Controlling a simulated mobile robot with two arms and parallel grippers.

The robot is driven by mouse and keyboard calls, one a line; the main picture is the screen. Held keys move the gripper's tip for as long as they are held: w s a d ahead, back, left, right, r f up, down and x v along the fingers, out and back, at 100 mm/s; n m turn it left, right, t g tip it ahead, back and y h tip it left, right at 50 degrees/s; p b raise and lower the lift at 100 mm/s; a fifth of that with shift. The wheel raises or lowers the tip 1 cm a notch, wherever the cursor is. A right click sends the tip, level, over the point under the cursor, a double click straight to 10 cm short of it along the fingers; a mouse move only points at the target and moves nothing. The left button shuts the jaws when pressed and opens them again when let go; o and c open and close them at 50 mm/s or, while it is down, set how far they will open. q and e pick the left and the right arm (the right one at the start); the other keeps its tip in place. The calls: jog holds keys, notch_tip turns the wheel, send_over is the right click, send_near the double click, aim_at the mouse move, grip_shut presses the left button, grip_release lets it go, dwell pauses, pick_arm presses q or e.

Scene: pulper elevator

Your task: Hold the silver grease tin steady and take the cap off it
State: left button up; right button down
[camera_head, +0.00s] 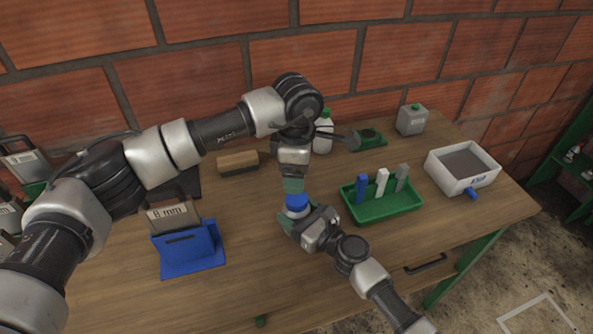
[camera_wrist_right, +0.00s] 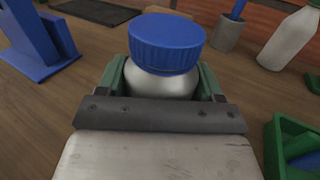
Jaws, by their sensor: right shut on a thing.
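The silver grease tin (camera_wrist_right: 160,82) stands upright between the green fingers of my right gripper (camera_wrist_right: 165,85) in the right wrist view. Its ribbed blue cap (camera_wrist_right: 167,42) is on top, with nothing touching it there. In the head view the cap (camera_head: 297,203) shows just above my right gripper (camera_head: 303,219), which hides most of the tin. My left gripper (camera_head: 293,185) points down directly over the cap in the head view. Its green fingers look close above it, apart from it. Whether they are open or shut does not show.
A green tray (camera_head: 384,212) with upright blue, white and grey pieces is right of the tin. A blue stand (camera_head: 190,252) is at left. A brown block (camera_head: 238,163), white bottle (camera_head: 323,137), grey jug (camera_head: 411,121) and white box (camera_head: 462,182) stand farther back.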

aim_at(297, 198)
pick_arm(q)
jog(key=m, duration=0.6)
jog(key=shift+m, duration=0.4)
jog(key=m, duration=1.4)
jog(key=shift+m, duration=0.4)
jog(key=shift+f, duration=0.6)
notch_tip(297, 198, down, 7)
jog(key=shift+r, duration=0.1)
